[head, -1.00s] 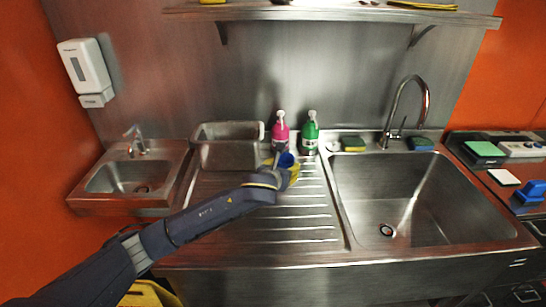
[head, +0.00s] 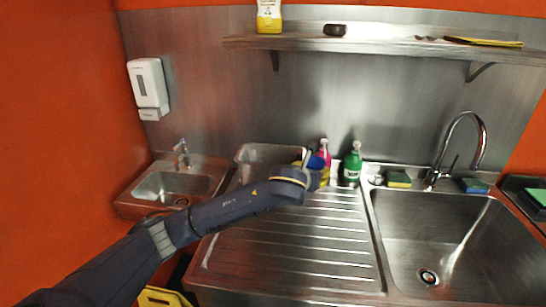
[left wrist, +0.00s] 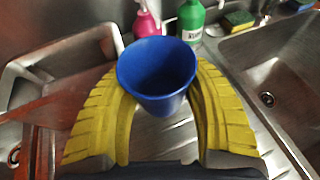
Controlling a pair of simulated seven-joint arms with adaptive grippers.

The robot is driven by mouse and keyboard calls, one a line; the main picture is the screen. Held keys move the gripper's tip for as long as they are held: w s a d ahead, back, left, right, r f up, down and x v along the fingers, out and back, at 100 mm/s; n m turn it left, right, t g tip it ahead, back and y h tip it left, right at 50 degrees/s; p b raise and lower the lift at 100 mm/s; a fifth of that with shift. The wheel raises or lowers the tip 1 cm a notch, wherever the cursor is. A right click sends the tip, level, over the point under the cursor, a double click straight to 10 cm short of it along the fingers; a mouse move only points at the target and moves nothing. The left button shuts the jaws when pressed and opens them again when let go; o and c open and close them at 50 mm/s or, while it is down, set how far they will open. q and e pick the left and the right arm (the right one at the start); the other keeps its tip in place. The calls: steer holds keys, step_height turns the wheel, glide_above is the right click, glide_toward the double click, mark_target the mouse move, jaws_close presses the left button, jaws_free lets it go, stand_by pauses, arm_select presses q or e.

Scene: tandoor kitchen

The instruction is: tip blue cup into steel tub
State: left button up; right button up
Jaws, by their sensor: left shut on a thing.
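The blue cup (left wrist: 157,75) is held between the yellow fingers of my left gripper (left wrist: 160,110) in the left wrist view, its open rim facing the camera. In the head view the left gripper (head: 318,173) is near the right end of the steel tub (head: 272,154), and only a little of the cup shows behind it. The tub stands at the back left of the ribbed drainboard, partly hidden by my arm. In the left wrist view the tub (left wrist: 25,72) lies left of the cup. What is inside the cup is not clear. My right gripper is not in view.
A pink bottle (head: 324,148) and a green bottle (head: 352,165) stand behind and right of the gripper. Sponges (head: 398,179) lie by the tap (head: 480,130). A large sink (head: 440,235) is at the right, a small basin (head: 172,187) at the left. The ribbed drainboard (head: 290,250) is clear in front.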

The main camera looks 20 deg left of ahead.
arm_select(q)
steer(key=w+a+r, duration=0.1)
steer(key=w+a, duration=0.1)
steer(key=w+a+r, duration=0.1)
steer(key=w+a, duration=0.3)
steer(key=w, duration=0.1)
steer(key=shift+r, duration=0.4)
steer(key=shift+d+f, duration=0.1)
steer(key=shift+f, duration=0.05)
steer(key=shift+d+m+h, duration=0.3)
steer(key=shift+a+f, duration=0.15)
steer(key=shift+w+a+f+n+g+h, duration=0.3)
steer(key=shift+a+n+h, duration=0.25)
steer(key=shift+n, duration=0.25)
steer(key=shift+w+a+r+n+g+h, duration=0.15)
steer(key=shift+w+a+r+n+h, duration=0.1)
steer(key=shift+a+n+h, duration=0.7)
steer(key=shift+w+a+r+n+g+h, duration=0.25)
steer(key=shift+n+h, duration=0.45)
steer(key=shift+n, duration=0.7)
steer(key=shift+w+a+r+n+h, duration=0.1)
steer(key=shift+a+r+n+h, duration=0.15)
steer(key=shift+a+n+h, duration=0.7)
